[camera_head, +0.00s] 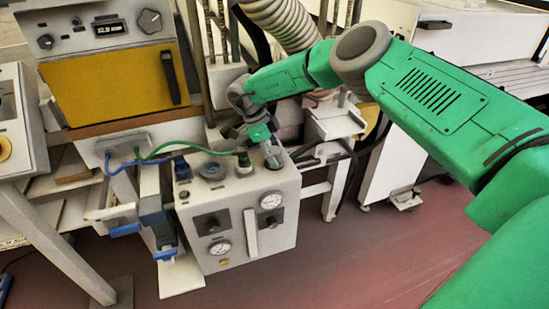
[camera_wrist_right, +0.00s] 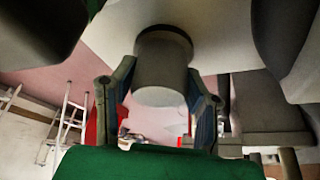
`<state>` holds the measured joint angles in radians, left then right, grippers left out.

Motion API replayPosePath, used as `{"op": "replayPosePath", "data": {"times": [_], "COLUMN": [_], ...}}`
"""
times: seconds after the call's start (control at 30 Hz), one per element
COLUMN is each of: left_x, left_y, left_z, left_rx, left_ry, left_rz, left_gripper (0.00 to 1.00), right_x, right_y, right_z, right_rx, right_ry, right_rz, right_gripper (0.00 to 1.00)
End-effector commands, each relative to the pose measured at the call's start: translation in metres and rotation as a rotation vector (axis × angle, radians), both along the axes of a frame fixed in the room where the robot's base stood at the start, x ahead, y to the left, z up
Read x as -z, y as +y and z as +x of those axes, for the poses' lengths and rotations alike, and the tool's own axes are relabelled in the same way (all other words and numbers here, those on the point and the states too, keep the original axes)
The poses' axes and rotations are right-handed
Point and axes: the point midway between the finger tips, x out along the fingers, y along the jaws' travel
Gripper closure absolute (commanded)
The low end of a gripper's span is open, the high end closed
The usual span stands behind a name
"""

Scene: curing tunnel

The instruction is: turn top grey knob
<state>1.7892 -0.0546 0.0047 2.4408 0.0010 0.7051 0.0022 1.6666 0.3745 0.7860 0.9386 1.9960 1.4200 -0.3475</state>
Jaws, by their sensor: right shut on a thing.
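The white control box (camera_head: 280,222) stands at the middle, with gauges and black knobs on its front. A grey cylindrical knob (camera_head: 273,160) sits at the right of its top face. My right gripper (camera_head: 268,148) reaches down to this knob from above. In the wrist view, the grey knob (camera_wrist_right: 160,70) is between the two fingers of my right gripper (camera_wrist_right: 159,84), which is shut on it. The knob's turn angle cannot be read. My left gripper is not in view.
A green hose (camera_head: 168,149) and a blue hose (camera_head: 118,169) run to fittings on the box top, left of my gripper. A yellow-fronted unit (camera_head: 105,85) stands at the upper left. A white bench (camera_head: 336,122) is just behind. Red floor (camera_head: 345,260) lies open at the right.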

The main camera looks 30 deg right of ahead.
Motion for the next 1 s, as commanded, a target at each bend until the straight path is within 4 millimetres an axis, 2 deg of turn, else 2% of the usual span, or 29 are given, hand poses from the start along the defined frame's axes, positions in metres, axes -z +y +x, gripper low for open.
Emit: {"op": "replayPosePath", "data": {"times": [0.23, 0.7, 0.73, 0.77, 1.0], "left_x": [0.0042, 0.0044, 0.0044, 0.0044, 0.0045], "left_y": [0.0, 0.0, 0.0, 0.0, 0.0], "left_z": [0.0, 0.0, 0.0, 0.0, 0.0], "left_rx": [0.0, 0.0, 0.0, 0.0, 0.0], "left_ry": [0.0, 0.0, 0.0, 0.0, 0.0], "left_rz": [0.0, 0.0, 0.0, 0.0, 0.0], "left_gripper": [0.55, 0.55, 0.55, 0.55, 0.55], "right_x": [-0.0022, -0.0034, -0.0035, -0.0035, -0.0022], "right_y": [-0.0004, -0.0005, -0.0004, -0.0003, -0.0003], "right_z": [0.0041, 0.0049, 0.005, 0.0049, 0.002], "right_rx": [0.063, 0.073, 0.073, 0.073, 0.072], "right_ry": [-0.015, -0.017, -0.018, -0.017, -0.01], "right_rz": [0.0, 0.001, 0.002, 0.001, 0.001], "right_gripper": [0.88, 0.88, 0.49, 0.39, 0.39]}}
